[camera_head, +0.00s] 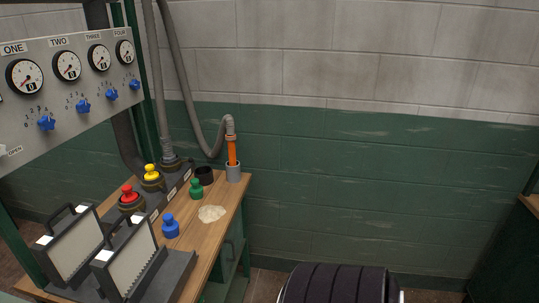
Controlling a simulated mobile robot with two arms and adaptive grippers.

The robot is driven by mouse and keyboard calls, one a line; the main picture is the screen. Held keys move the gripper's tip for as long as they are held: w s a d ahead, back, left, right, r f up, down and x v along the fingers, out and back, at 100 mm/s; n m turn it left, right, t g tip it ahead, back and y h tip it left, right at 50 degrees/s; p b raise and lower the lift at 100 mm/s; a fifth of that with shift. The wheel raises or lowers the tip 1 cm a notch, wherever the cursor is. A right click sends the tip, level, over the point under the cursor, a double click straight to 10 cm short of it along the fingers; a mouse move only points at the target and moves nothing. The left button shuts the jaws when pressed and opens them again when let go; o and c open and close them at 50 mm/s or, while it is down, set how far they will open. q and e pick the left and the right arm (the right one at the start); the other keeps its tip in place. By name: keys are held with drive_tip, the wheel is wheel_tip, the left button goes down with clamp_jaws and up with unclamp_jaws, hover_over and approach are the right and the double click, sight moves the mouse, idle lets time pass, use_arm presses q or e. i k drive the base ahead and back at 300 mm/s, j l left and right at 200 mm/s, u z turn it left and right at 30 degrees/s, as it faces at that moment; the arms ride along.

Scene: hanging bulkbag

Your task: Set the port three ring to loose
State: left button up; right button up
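The ports sit in a row along a dark block at the back of the wooden bench. A red knob-shaped plug (130,193) stands in the nearest one I see, with a dark ring (131,206) around its base. A yellow plug (152,172) stands in the one behind it, also ringed (153,186). A grey hose (162,110) comes down into the farthest port, with a dark ring (174,165) around its foot. The port labels are too small to read, so I cannot tell which is port three or how its ring is set. Neither gripper is in view.
A panel (70,80) with gauges and blue knobs hangs above the bench (200,238). A blue plug (171,228), a green plug (196,190) and a pale patch (212,214) lie in front. Two handled filters (72,245) stand front left.

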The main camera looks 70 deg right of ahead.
sight(190, 160)
drive_tip(key=z, duration=1.65)
drive_tip(key=l+u, duration=0.1)
drive_tip(key=u, duration=0.25)
drive_tip(key=i+l+u, duration=0.15)
drive_tip(key=l+u, duration=0.3)
drive_tip(key=l, duration=0.25)
drive_tip(key=l+u, duration=0.45)
drive_tip(key=l, duration=0.3)
drive_tip(key=l+u, duration=0.1)
drive_tip(key=l, duration=2.65)
drive_tip(key=k+u, duration=0.05)
